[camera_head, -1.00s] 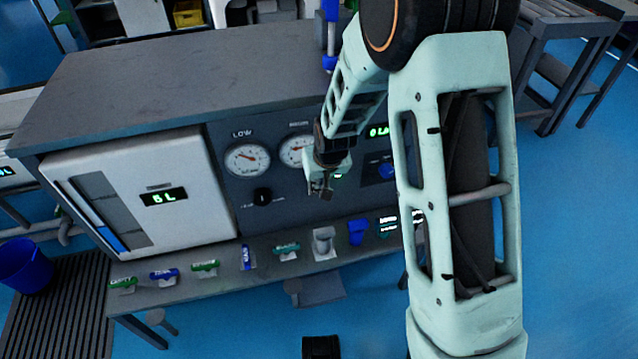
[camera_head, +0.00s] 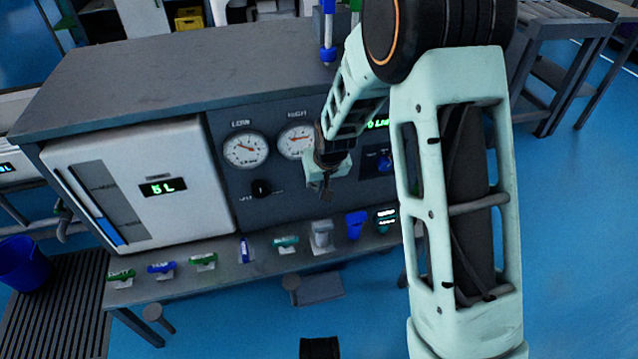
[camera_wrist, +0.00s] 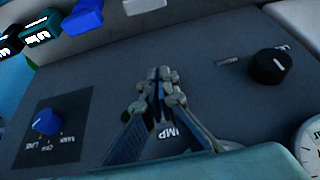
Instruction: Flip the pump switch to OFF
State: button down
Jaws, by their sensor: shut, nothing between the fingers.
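The front panel of the grey test bench (camera_head: 285,205) fills most of the wrist view. My gripper (camera_wrist: 160,74) is shut and empty, its fingertips over the panel; it shows in the head view (camera_head: 327,193) below the right gauge. A partly covered label ending in "UMP" (camera_wrist: 165,132) shows between the finger links. The pump switch itself cannot be made out; my gripper covers the panel there. I cannot tell whether the fingertips touch anything. A black knob (camera_wrist: 268,66) and a blue selector knob (camera_wrist: 46,121) flank my gripper; the black one also shows in the head view (camera_head: 261,188).
Two round gauges, LOW (camera_head: 245,149) and HIGH (camera_head: 296,141), sit above. A white tank unit (camera_head: 165,190) reading 5L is on the left.

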jog(key=shift+f, duration=0.15)
jog(key=shift+w+a+r, duration=0.2)
jog(key=shift+w+r, duration=0.1)
jog(key=shift+w, duration=0.35)
jog(key=shift+s+r, duration=0.1)
dwell(0.4)
